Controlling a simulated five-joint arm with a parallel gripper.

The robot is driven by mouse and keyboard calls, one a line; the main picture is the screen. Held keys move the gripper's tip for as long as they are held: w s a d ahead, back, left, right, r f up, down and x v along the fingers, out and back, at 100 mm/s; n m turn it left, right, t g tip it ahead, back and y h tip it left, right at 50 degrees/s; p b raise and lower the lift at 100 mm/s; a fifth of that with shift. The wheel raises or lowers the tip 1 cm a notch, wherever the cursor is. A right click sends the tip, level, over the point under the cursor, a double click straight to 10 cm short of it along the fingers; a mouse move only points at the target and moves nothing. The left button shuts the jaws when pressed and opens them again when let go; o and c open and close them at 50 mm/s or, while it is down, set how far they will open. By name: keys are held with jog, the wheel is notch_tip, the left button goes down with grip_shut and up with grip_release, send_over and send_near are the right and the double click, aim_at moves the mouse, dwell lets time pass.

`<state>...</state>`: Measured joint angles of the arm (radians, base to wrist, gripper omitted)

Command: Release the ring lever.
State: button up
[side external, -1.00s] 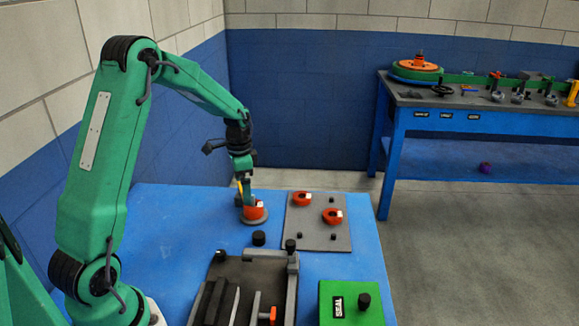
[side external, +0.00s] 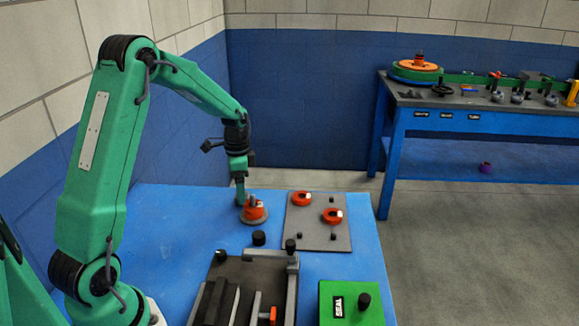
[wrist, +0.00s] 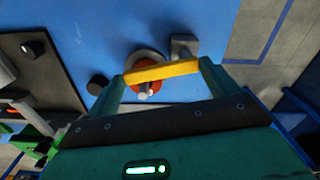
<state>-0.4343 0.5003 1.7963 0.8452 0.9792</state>
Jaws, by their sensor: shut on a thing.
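An orange ring-like fixture (side external: 254,213) on a round grey base stands on the blue table. It also shows below my fingers in the wrist view (wrist: 147,88), with a pale knob on it. My gripper (side external: 240,197) is at its left rear edge in the side view. In the wrist view my gripper (wrist: 162,73) is shut on a yellow bar (wrist: 163,71), which spans between the two green fingertips and covers part of the fixture. The bar is hidden in the side view. I cannot tell whether the bar touches the fixture.
A grey plate (side external: 318,238) with two orange rings and small black knobs is to the right. A black knob (side external: 258,238) and a dark clamp fixture (side external: 250,275) are in front. A green SEAL box (side external: 350,304) is front right. The blue table's left part is clear.

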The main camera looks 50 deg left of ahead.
jog(key=m, duration=0.2)
jog(key=s+a+m, duration=0.1)
jog(key=m, duration=0.1)
jog(key=shift+r, duration=0.1)
jog(key=m, duration=0.1)
jog(key=a+m, duration=0.1)
jog(key=m, duration=0.2)
jog(key=shift+s+a+m, duration=0.15)
jog(key=shift+s+m, duration=0.15)
jog(key=shift+m, duration=0.1)
jog(key=m, duration=0.1)
jog(key=a+m, duration=0.1)
jog(key=m, duration=0.1)
jog(key=shift+s+a+m, duration=0.1)
jog(key=shift+m, duration=0.2)
jog(key=shift+a+m, duration=0.3)
jog(key=shift+m, duration=0.7)
jog(key=shift+a+m, duration=0.3)
jog(key=shift+m, duration=0.7)
jog(key=o, duration=1.2)
jog(key=shift+r, duration=3.9)
